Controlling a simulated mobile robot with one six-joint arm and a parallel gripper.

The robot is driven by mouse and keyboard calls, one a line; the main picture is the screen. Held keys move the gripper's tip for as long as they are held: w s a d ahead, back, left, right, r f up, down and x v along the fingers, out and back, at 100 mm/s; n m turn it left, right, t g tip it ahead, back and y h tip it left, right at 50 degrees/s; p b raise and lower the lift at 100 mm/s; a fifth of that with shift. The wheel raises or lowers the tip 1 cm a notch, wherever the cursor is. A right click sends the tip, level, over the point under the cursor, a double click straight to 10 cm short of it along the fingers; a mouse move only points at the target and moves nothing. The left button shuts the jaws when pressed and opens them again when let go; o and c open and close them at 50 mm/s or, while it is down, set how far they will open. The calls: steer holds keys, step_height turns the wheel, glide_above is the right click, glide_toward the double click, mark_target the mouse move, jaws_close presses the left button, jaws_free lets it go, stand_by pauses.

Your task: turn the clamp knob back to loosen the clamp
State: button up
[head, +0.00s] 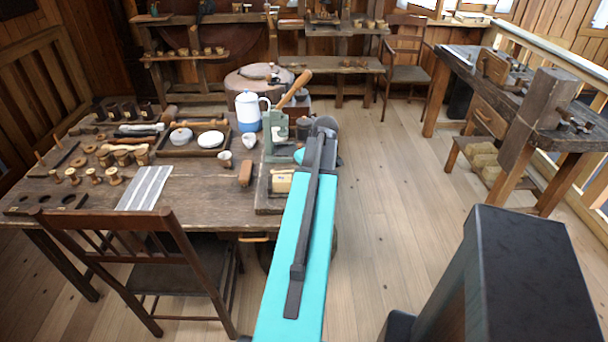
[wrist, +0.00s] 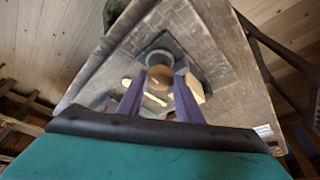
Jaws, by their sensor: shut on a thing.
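In the wrist view, the two dark purple fingers of my gripper (wrist: 158,92) reach to a round brown knob (wrist: 158,76), one on each side of it. They are shut on the knob, in front of a dark grey round part. In the head view, a green metal clamp body (head: 276,128) with a long wooden handle (head: 295,89) stands at the right end of the workbench (head: 205,208). My teal arm reaches up beside it and hides the knob and my fingertips there. A pale block (head: 282,183) sits low by the clamp; a similar one (wrist: 196,88) shows right of my fingers.
Turned spools (head: 112,177) and a tray lie farther left. A chair (head: 165,250) stands in front.

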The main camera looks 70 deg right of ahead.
steer(key=shift+s+d, duration=0.1)
steer(key=o, duration=1)
steer(key=shift+r, duration=0.15)
steer(key=shift+s+a+r+p, duration=0.1)
steer(key=shift+a+r+p, duration=0.25)
steer(key=shift+r+p, duration=0.4)
steer(key=shift+p+v, duration=1.35)
steer(key=shift+v, duration=1.7)
steer(key=shift+s+d, duration=0.1)
steer(key=shift+s, duration=0.1)
